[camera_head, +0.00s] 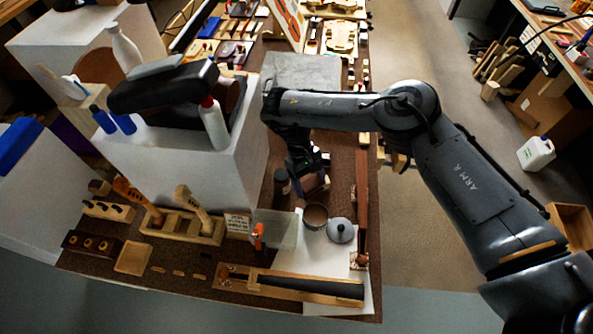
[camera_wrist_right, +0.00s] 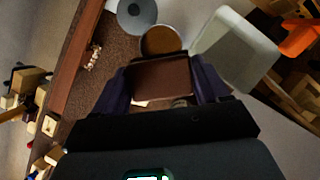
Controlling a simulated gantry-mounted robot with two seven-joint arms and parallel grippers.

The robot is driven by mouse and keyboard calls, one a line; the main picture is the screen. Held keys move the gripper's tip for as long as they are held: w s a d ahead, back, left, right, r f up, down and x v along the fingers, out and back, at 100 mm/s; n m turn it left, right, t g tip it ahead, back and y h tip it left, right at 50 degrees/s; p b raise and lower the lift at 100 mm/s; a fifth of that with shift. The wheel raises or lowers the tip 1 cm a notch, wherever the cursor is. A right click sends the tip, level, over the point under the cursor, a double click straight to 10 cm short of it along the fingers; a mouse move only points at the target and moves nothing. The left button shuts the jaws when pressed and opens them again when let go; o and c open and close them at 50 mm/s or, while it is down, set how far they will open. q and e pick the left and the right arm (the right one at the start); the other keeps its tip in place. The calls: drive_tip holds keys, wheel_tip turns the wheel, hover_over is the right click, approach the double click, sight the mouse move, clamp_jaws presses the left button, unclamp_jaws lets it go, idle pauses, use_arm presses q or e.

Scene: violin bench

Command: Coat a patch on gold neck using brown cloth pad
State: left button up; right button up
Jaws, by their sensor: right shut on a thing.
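My right gripper (camera_head: 309,178) is shut on the brown cloth pad (camera_wrist_right: 160,78), which sits between its two fingers. In the head view the pad (camera_head: 315,185) is partly hidden by the gripper. The pad is held near an open round jar of brown content (camera_head: 315,215), which also shows in the wrist view (camera_wrist_right: 161,40). I cannot tell whether they touch. A gold-tan neck (camera_head: 193,202) leans in a wooden stand at the left, beside a more orange neck (camera_head: 130,190). Another piece with a black fingerboard (camera_head: 305,287) lies on a wooden board. My left gripper does not show.
A round grey lid (camera_head: 340,230) lies right of the jar. A pale translucent plate (camera_head: 275,228) and an orange clamp (camera_head: 257,236) stand to its left. A long reddish-brown bar (camera_head: 361,200) runs along the right edge. A tall white block (camera_head: 200,160) stands behind the stand.

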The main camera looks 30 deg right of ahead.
sight(316, 193)
drive_tip(key=x, duration=0.3)
drive_tip(key=s+x, duration=0.1)
drive_tip(key=x, duration=0.1)
drive_tip(key=shift+s+d, duration=0.1)
drive_tip(key=shift+d, duration=0.15)
drive_tip(key=shift+s+f+b, duration=0.25)
drive_tip(key=shift+f+b, duration=0.1)
drive_tip(key=shift+f, duration=0.05)
wheel_tip(316, 193, down, 6)
drive_tip(key=b, duration=0.8)
drive_tip(key=shift+r, duration=0.2)
drive_tip(key=shift+f, duration=0.2)
drive_tip(key=shift+f, duration=0.25)
idle(1.1)
drive_tip(key=shift+f, duration=0.1)
idle(0.7)
drive_tip(key=shift+p, duration=0.3)
idle(0.4)
